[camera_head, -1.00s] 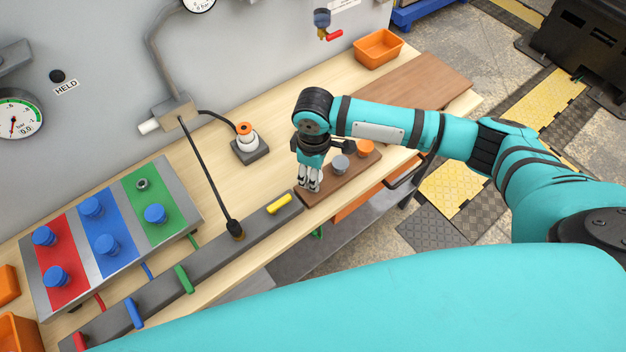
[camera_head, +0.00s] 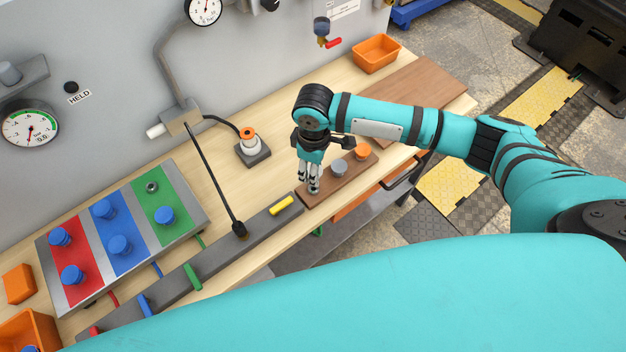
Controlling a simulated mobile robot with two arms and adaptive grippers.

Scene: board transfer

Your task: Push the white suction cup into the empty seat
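My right gripper (camera_head: 309,187) points down over the left end of a brown board (camera_head: 330,185), with its fingertips close together. I cannot tell whether anything is between them. A grey cup (camera_head: 339,167) and an orange cup (camera_head: 362,151) stand on the board to the right of the fingers. No separate white suction cup shows on the board; its left end is partly hidden by the fingers. A panel with red, blue and green strips (camera_head: 180,235) holds several blue cups (camera_head: 118,245), and one metal seat (camera_head: 152,187) on green is bare. My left gripper is not in view.
Orange bins (camera_head: 376,53) stand at the far right and near left.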

